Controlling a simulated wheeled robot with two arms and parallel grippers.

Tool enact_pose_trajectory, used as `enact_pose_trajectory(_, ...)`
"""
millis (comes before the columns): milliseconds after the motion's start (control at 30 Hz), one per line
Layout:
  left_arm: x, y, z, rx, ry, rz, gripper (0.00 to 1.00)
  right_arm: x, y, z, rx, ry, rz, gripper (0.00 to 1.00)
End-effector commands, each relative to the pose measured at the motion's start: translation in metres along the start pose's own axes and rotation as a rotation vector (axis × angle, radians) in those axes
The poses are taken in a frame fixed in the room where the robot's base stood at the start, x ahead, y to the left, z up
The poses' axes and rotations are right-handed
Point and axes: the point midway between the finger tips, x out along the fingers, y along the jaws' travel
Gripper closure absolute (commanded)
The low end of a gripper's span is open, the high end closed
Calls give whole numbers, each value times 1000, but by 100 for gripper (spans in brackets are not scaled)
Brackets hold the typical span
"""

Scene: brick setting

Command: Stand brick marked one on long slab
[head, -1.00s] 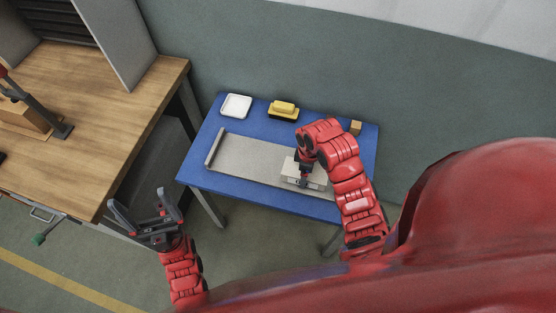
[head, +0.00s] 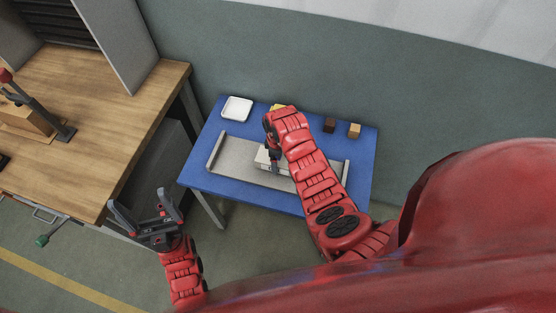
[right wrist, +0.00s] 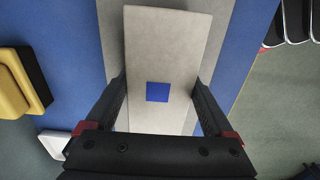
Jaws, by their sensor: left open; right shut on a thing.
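The pale grey brick (head: 262,157) with a blue square mark shows in the head view and in the right wrist view (right wrist: 165,45). My right gripper (head: 274,168) is shut on it, with one finger on each side (right wrist: 161,100). The brick is over the middle of the long grey slab (head: 232,158), which lies on the blue table and also shows beside the brick in the right wrist view (right wrist: 232,25). I cannot tell whether brick and slab touch. My left gripper (head: 140,200) is open and empty, off the table at the lower left.
The blue table (head: 205,178) also bears a white tray (head: 237,108), a yellow and black object (right wrist: 20,85) mostly hidden by my arm in the head view, a dark block (head: 329,125) and a tan block (head: 354,130). A wooden bench (head: 110,120) stands to the left.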

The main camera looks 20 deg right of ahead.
Motion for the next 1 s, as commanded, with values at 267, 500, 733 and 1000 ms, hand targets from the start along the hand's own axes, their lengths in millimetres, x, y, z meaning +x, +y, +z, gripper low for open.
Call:
enact_pose_trajectory(267, 10, 0, -2, 0, 0, 0, 8, 16, 0, 0, 0, -1, -1, 98)
enact_pose_trajectory(500, 8, 0, -1, 0, 0, 0, 8, 18, 0, 0, 1, 0, 0, 98)
enact_pose_trajectory(733, 6, 0, -1, 0, 0, 0, 8, 20, 0, 0, 1, 0, 0, 0)
enact_pose_trajectory(1000, 13, -1, -2, 0, 0, 0, 8, 14, 0, 0, 1, 0, 0, 0)
